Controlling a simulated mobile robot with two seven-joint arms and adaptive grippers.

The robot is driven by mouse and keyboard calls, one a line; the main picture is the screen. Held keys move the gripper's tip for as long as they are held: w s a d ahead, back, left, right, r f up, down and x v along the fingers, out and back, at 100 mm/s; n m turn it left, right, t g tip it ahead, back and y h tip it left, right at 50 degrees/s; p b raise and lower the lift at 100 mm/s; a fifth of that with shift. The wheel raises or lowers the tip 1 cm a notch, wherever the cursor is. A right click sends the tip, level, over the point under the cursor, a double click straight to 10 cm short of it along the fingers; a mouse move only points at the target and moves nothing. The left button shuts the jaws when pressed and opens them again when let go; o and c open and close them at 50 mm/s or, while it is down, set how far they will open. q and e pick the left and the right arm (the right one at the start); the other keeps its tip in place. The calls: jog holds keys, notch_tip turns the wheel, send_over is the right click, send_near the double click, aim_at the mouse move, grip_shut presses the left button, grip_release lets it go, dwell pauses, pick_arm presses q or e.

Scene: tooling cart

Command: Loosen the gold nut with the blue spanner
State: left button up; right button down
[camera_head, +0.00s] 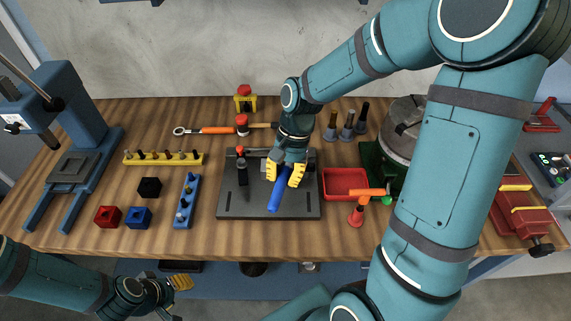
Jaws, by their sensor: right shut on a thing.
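My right gripper (285,172) is over the dark plate in the middle of the bench, its yellow fingers shut on the blue spanner (276,198). The blue handle points down and towards the bench's front edge. The spanner's head is hidden by the gripper and wrist. I cannot make out the gold nut; the gripper and arm cover part of the plate (263,212). My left gripper (179,284) is low in front of the bench, away from the plate. Its finger opening is too unclear to tell.
A black clamp (242,174) with a red top stands on the plate, left of the spanner. A red tray (346,184) and an orange-handled tool (368,193) are to the right. A blue rack (186,204) and coloured cubes (108,216) are left.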

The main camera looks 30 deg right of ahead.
jog(key=shift+w+a+r+m+y+p, duration=0.2)
jog(key=shift+w+a+m+y+p, duration=0.1)
jog(key=shift+m+y+p, duration=0.15)
jog(key=shift+a+f, duration=0.1)
pick_arm(q)
jog(key=f+b, duration=0.1)
jog(key=b, duration=0.1)
jog(key=f+b, duration=0.1)
jog(key=shift+w+a+f+b, duration=0.2)
jog(key=shift+a+b, duration=0.1)
jog(key=shift+b, duration=0.1)
pick_arm(e)
notch_tip(320, 180, down, 4)
jog(key=shift+f, duration=0.2)
pick_arm(q)
jog(key=shift+r, duration=0.15)
jog(key=shift+f+b, duration=0.8)
jog(key=shift+f, duration=0.15)
pick_arm(e)
jog(key=shift+f, duration=1.5)
dwell(0.6)
pick_arm(q)
jog(key=shift+r, duration=0.15)
dwell(0.5)
